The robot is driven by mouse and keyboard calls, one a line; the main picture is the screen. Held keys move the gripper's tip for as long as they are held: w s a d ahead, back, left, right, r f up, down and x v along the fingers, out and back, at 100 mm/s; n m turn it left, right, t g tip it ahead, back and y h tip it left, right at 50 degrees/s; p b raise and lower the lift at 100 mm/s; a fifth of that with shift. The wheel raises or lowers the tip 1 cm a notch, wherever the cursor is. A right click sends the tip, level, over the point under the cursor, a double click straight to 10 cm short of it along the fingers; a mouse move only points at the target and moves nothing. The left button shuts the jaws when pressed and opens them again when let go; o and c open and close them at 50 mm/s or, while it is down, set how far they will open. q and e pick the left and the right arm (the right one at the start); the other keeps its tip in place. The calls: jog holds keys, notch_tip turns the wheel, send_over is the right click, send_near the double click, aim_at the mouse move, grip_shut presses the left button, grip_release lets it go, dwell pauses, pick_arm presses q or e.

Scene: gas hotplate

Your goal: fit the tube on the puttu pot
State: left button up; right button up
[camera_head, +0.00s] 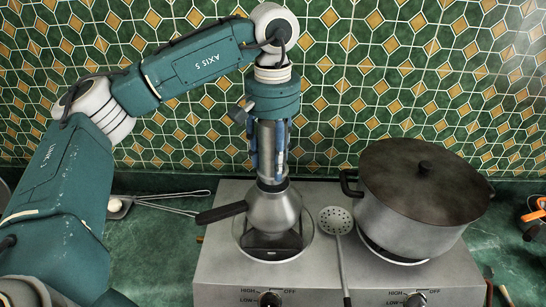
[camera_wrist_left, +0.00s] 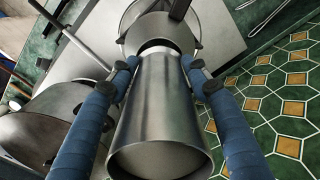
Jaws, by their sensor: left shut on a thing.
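The metal tube (camera_head: 268,140) is upright between the blue fingers of my left gripper (camera_head: 269,163), which is shut on it. The puttu pot (camera_head: 273,208), a rounded metal pot with a dark handle (camera_head: 221,212) pointing left, stands on the left burner. The tube's lower end is at the pot's neck, roughly in line with it. In the left wrist view the tube (camera_wrist_left: 160,110) runs away from me to the pot (camera_wrist_left: 133,38), with a light and dark band at its far end. I cannot tell whether it is seated or just above. My right gripper is not in view.
A large lidded pot (camera_head: 409,217) stands on the right burner of the hotplate (camera_head: 215,270). A slotted spoon (camera_head: 336,220) lies between the two pots. A wire utensil (camera_head: 170,205) lies on the green counter at left. The tiled wall (camera_head: 330,90) is close behind.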

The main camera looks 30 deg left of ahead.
aim_at(273, 169)
pick_arm(q)
jog(key=shift+f+b, duration=0.5)
jog(key=shift+f, duration=0.1)
jog(key=shift+f+b, duration=0.75)
jog(key=shift+f, duration=0.3)
jog(key=o, duration=1.4)
jog(key=shift+c, duration=0.2)
jog(key=shift+r, duration=0.25)
notch_tip(273, 169, up, 12)
jog(key=shift+f, duration=0.15)
